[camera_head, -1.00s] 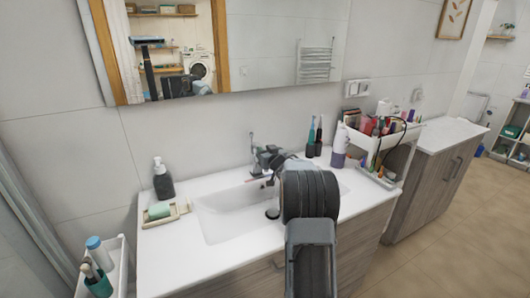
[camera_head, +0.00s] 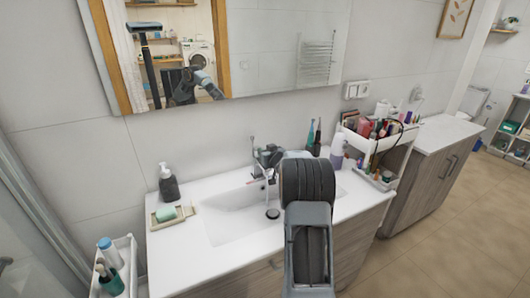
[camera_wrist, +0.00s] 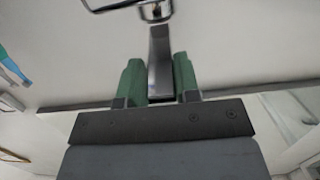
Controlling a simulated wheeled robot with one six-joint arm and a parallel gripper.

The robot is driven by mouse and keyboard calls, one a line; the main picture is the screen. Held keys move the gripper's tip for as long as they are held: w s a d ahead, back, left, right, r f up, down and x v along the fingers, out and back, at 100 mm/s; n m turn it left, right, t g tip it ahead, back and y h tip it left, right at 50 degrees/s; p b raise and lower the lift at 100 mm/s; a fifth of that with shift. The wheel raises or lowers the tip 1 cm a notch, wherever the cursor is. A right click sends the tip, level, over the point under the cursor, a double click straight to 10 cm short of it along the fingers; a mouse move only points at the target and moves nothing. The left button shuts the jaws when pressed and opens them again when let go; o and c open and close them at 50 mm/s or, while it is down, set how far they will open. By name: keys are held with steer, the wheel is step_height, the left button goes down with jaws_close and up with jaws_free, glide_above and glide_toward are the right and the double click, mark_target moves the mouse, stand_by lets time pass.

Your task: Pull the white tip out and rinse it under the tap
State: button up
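The chrome tap (camera_head: 262,168) stands at the back of the white basin. A thin pale vertical streak, like running water, shows below its spout in the head view. In the wrist view, my gripper (camera_wrist: 160,78) has its two green fingers on either side of the tap's flat metal lever (camera_wrist: 160,50). The lever fills the gap between them, with no clear space at either side. In the head view my own arm hides most of the gripper and part of the tap. I cannot make out a white tip in either view.
A soap dispenser (camera_head: 169,185) and a soap dish (camera_head: 171,216) stand left of the basin. Upright toothbrush-like items (camera_head: 313,138) and a lilac-white bottle (camera_head: 337,151) stand at the right. A crowded white cart (camera_head: 372,145) stands beyond. The basin (camera_head: 225,222) looks clear.

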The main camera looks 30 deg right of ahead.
steer(key=o, duration=0.4)
steer(key=b+v, duration=0.2)
steer(key=v, duration=1.1)
steer(key=shift+s, duration=0.4)
steer(key=shift+d, duration=0.1)
